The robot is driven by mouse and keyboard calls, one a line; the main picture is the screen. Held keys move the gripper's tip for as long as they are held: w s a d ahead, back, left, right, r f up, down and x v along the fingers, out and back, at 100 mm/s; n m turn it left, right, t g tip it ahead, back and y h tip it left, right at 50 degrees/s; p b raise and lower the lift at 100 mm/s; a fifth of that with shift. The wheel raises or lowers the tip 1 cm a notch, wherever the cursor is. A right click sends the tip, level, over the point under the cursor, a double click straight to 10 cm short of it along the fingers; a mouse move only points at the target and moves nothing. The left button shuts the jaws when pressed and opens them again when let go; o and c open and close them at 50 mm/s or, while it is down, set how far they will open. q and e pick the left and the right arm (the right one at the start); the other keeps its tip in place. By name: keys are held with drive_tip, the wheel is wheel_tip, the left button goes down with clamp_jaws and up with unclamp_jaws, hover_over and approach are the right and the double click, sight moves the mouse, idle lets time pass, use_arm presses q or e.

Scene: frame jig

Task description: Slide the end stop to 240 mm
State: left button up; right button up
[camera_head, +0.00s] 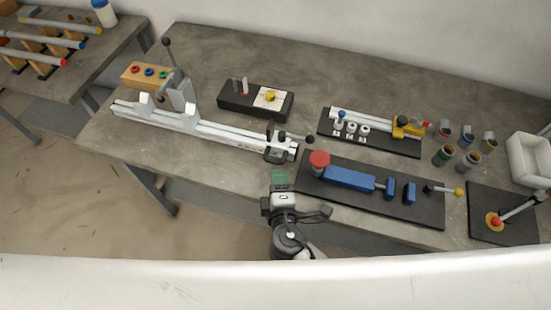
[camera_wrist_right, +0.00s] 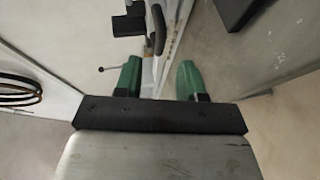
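The frame jig's long pale rail (camera_head: 215,128) lies on the bench, running from upper left to lower right. A dark block with small levers, which looks like the end stop (camera_head: 275,154), sits on the rail near its right end. I cannot read the scale. My right gripper (camera_head: 279,177), with green fingertips, is just in front of this block, near the bench's front edge. In the right wrist view the green fingers (camera_wrist_right: 158,80) are apart, with the rail (camera_wrist_right: 172,35) showing between and beyond them. Nothing is visibly held. My left gripper is not in view.
A grey toggle lever (camera_head: 181,92) stands behind the rail. A black base with a blue clamp (camera_head: 350,178) lies right of my right gripper. A black box (camera_head: 235,101) and another black fixture (camera_head: 375,143) are farther back. Bare bench lies behind them.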

sight(276, 161)
drive_tip(key=p+x, duration=0.1)
drive_tip(key=x, duration=0.6)
drive_tip(key=shift+w+f, duration=0.1)
drive_tip(key=shift+w, duration=0.15)
drive_tip(key=shift+s, duration=0.1)
clamp_jaws()
